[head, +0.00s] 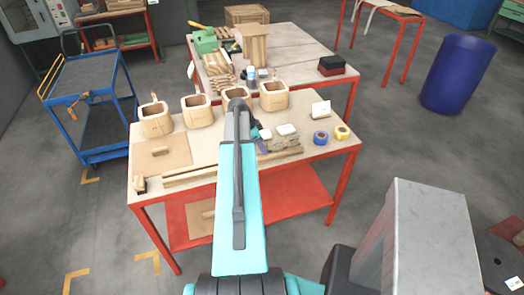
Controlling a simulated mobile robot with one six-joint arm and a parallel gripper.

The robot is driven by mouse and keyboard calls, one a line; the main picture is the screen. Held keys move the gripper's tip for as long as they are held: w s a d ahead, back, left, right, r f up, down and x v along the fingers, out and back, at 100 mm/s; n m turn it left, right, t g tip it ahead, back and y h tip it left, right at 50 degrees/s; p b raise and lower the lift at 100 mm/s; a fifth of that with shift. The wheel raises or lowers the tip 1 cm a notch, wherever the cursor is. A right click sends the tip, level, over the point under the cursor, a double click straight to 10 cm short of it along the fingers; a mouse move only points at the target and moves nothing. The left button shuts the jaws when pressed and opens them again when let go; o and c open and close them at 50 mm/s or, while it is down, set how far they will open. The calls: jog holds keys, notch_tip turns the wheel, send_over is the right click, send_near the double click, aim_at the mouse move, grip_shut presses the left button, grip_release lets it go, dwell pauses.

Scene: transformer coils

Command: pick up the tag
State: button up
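A small white card (320,108), which looks like the tag, stands tilted in a low holder at the back right of the near workbench. A flat white piece (287,130) lies left of it; I cannot tell whether it is a tag too. My arm reaches up over the middle of the bench. My gripper (257,136) seems to be mostly hidden behind the arm, with only small teal and dark parts showing. Its fingers cannot be made out, nor whether it holds anything. It appears well left of the card.
Several wooden coil forms (156,119) stand along the bench's back edge. A blue tape roll (320,138) and a yellow one (342,132) lie at the right. Wooden strips (200,175) lie in front, a board (162,156) at left. A second table (300,50) adjoins behind.

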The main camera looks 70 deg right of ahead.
grip_shut()
jog(key=shift+r, duration=0.1)
jog(key=shift+r+b, duration=1.15)
jog(key=shift+r, duration=0.45)
jog(key=s+a+r+b, duration=0.1)
jog(key=s+a+b, duration=0.2)
jog(key=a+b, duration=0.5)
jog(key=shift+s+a+r, duration=0.15)
jog(key=shift+a+r, duration=0.15)
jog(key=shift+a, duration=3.5)
